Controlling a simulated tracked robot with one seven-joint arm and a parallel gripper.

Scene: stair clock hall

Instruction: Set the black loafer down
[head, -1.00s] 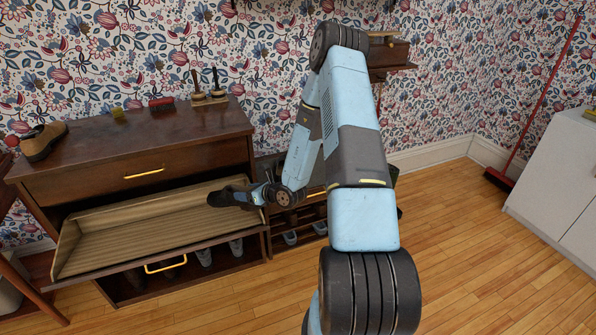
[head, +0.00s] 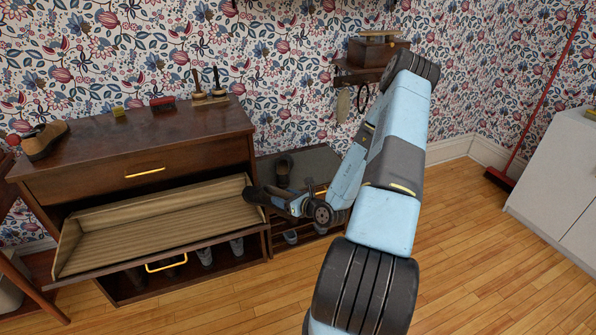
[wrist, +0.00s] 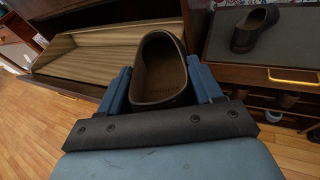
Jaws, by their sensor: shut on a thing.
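My gripper (head: 290,203) is shut on a black loafer (head: 260,196), held in the air near the right end of the open drawer. In the wrist view the held loafer (wrist: 160,68) stands between the two blue fingers, its opening facing the camera. A second dark shoe (head: 284,169) rests on the low cabinet's dark top (head: 316,160), behind and to the right of the held one. It also shows in the wrist view (wrist: 254,28). The open drawer (head: 150,232), with a ribbed tan lining, holds nothing that I can see.
A brown shoe (head: 42,141), a yellow block (head: 118,112), a red brush (head: 162,103) and a stand with two handled tools (head: 209,95) are on the dresser top. A wall shelf (head: 365,75) carries a wooden box. Shoes sit on racks below.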

